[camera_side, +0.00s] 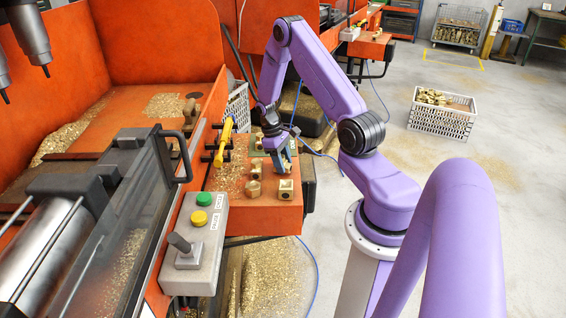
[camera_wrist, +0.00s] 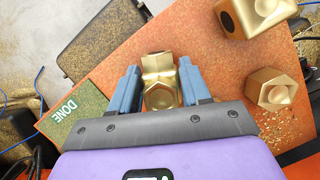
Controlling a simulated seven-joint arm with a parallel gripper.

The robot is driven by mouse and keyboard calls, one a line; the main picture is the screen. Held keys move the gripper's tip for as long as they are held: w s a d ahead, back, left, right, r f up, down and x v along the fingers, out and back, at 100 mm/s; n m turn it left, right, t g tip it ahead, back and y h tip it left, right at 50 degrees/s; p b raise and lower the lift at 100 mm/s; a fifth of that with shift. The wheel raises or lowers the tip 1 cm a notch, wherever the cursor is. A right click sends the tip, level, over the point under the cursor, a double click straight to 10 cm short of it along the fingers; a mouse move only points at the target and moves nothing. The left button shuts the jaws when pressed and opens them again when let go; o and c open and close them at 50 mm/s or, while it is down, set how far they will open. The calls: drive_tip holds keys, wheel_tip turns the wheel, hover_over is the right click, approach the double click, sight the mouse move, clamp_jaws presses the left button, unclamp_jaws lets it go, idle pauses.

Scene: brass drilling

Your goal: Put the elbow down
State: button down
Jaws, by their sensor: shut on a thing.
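The brass elbow (camera_wrist: 160,80) is between the two blue fingers of my gripper (camera_wrist: 158,88) in the wrist view, with a finger on each side. My gripper (camera_side: 279,152) is shut on it, low over the orange table (camera_side: 262,218) in the side view. There the elbow is mostly hidden by the fingers, and I cannot tell whether it touches the table. A green mat marked DONE (camera_wrist: 76,111) lies left of the gripper in the wrist view. The bare part of the mat in view has nothing on it.
Other brass fittings stand on the table, including one at the front (camera_side: 286,190) and one beside it (camera_side: 253,190). In the wrist view two fittings (camera_wrist: 277,90) are right of the gripper.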

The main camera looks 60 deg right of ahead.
drive_tip(key=shift+f, duration=0.25)
drive_tip(key=c, duration=0.5)
unclamp_jaws()
